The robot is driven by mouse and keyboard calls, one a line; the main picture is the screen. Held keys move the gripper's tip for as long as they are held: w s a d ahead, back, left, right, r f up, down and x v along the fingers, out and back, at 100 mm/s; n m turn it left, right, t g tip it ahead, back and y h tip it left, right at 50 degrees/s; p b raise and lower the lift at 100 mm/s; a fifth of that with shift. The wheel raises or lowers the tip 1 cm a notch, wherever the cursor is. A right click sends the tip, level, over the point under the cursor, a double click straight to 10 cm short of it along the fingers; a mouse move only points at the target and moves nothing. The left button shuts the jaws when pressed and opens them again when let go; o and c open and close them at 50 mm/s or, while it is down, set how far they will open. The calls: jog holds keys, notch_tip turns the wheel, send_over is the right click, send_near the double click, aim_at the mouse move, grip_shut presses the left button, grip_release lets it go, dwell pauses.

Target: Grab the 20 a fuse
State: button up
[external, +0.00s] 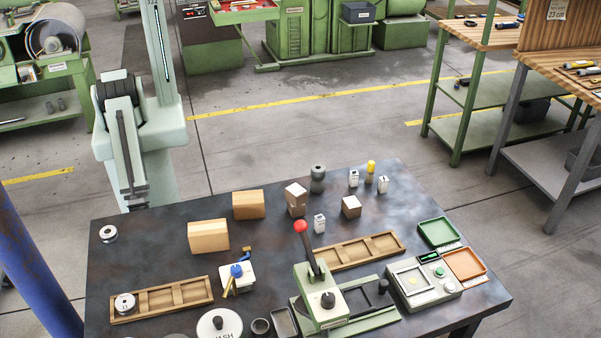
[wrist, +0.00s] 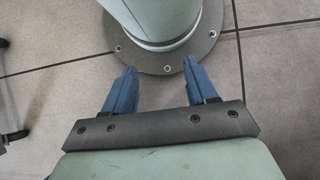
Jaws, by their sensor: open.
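Three small white labelled blocks stand on the dark workbench (external: 160,235) in the external view: one at the back (external: 353,178), one to its right (external: 383,184) and one nearer the middle (external: 319,224). Their labels are too small to read, so I cannot tell which thing, if any, is the 20 A fuse. My gripper (wrist: 159,68) shows in the wrist view with its two blue fingers apart and nothing between them. It faces the floor and my own round base, away from the bench top. In the external view I cannot make out the fingers.
A press with a red-knobbed lever (external: 301,227) stands at the bench front. Wooden blocks (external: 208,236), a slotted wooden tray (external: 160,299), another slotted tray (external: 362,250), a green tray (external: 438,232) and an orange tray (external: 465,265) lie around. The bench's back left is mostly clear.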

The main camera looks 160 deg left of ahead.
jog(key=a+r+n+t+h, duration=0.1)
jog(key=a+r+n, duration=0.4)
jog(key=a, duration=0.8)
jog(key=a+r+n+h, duration=0.1)
jog(key=a+r+n, duration=0.35)
jog(key=a, duration=0.75)
jog(key=a+r+n+t+h, duration=0.1)
jog(key=a+r+n, duration=0.2)
jog(key=a+n, duration=0.7)
jog(key=s+a+r+m+y, duration=0.1)
jog(key=a+r+m, duration=0.3)
jog(key=a+r, duration=0.5)
jog(key=a+r+m, duration=0.5)
jog(key=a, duration=0.7)
notch_tip(320, 180, up, 22)
jog(key=n+t+y, duration=0.2)
jog(key=n+t, duration=0.3)
jog(key=n, duration=0.2)
send_over(384, 177)
jog(key=f, duration=0.9)
jog(key=shift+w+a, duration=0.2)
jog(key=shift+a, duration=0.05)
jog(key=shift+s+d+f, duration=0.1)
jog(key=shift+s+f, duration=0.05)
jog(key=shift+f, duration=1.15)
jog(key=shift+s+d+f, duration=0.1)
jog(key=shift+f, duration=1.15)
